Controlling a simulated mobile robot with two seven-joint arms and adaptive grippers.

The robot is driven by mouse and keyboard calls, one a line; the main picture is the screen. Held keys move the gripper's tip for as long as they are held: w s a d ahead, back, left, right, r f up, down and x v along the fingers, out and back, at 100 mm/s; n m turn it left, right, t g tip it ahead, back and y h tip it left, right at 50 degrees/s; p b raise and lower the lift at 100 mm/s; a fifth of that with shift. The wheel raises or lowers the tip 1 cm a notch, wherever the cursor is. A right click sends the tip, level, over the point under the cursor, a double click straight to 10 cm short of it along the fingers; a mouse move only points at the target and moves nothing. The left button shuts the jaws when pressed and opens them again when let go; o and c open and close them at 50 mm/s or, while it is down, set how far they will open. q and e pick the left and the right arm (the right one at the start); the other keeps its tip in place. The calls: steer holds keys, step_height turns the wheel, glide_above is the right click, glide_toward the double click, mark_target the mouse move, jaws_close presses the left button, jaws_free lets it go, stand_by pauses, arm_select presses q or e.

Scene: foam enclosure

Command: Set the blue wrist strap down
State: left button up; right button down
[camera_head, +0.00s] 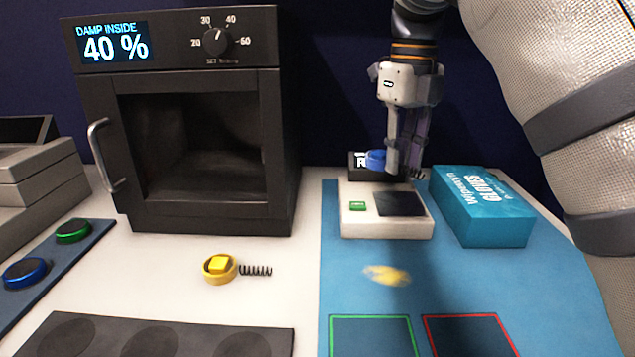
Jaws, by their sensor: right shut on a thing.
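The blue wrist strap (375,160) shows as a small blue band at the fingertips of my right gripper (402,168). Part of a dark coil cord shows just right of the fingertips. My right gripper points down and is shut on the strap, in front of a black box and over the back edge of a white device (387,226) with a green button and a dark plate. The fingers hide part of the strap. I cannot tell whether the strap touches anything below. My left gripper is not in view.
A yellow strap (220,268) with a coil cord lies on the white table. A black cabinet (190,220) reads 40 %. A glove box (483,205) stands right of the device. The blue mat (350,290) has green and red outlined squares, both empty, and a blurred yellow patch.

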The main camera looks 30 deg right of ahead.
glide_above(396, 205)
step_height(396, 205, down, 4)
steer(key=shift+s+a+f, duration=0.1)
steer(key=shift+s+f, duration=0.05)
steer(key=shift+f, duration=0.1)
steer(key=shift+d+f, duration=0.2)
steer(key=shift+f, duration=1.55)
steer(key=shift+f, duration=0.1)
steer(key=c, duration=1.5)
jaws_free()
steer(key=shift+w+f, duration=0.1)
steer(key=shift+w, duration=0.1)
steer(key=shift+o, duration=0.2)
step_height(396, 205, up, 12)
steer(key=b, duration=0.1)
steer(key=shift+r, duration=0.2)
steer(key=shift+s, duration=0.1)
